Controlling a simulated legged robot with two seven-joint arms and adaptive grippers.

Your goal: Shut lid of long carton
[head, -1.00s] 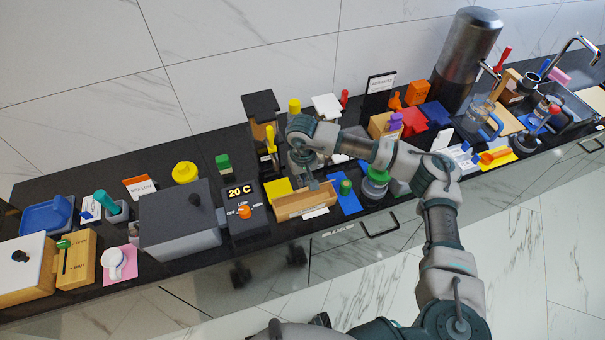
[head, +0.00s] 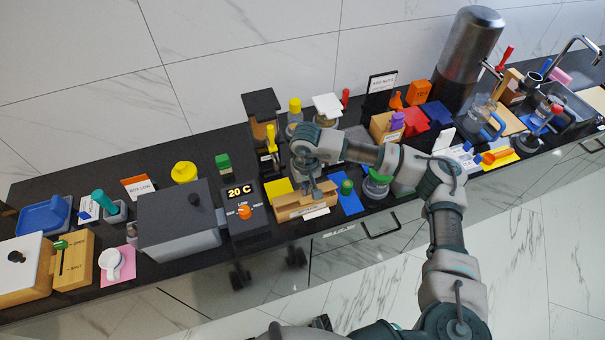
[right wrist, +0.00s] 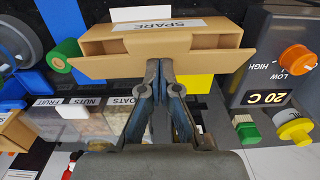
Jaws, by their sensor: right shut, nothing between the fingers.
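The long carton is a tan box (head: 292,212) at the counter's front edge in the head view. In the right wrist view the carton (right wrist: 222,27) appears upside down with a "SPARE" label on its face. Its lid (right wrist: 105,66) is a long tan flap that stands partly open, with a dark gap into the carton behind it. My right gripper (right wrist: 160,64) is shut and empty, its fingertips at the middle of the lid's edge; whether they touch it I cannot tell. In the head view my right gripper (head: 313,192) is over the carton. My left gripper is not in view.
A heater panel reading 20 C (head: 241,205) stands just left of the carton, with a yellow pad (head: 278,186) behind. A blue mat (head: 350,203) with a green-topped item lies right. Several containers crowd the counter behind.

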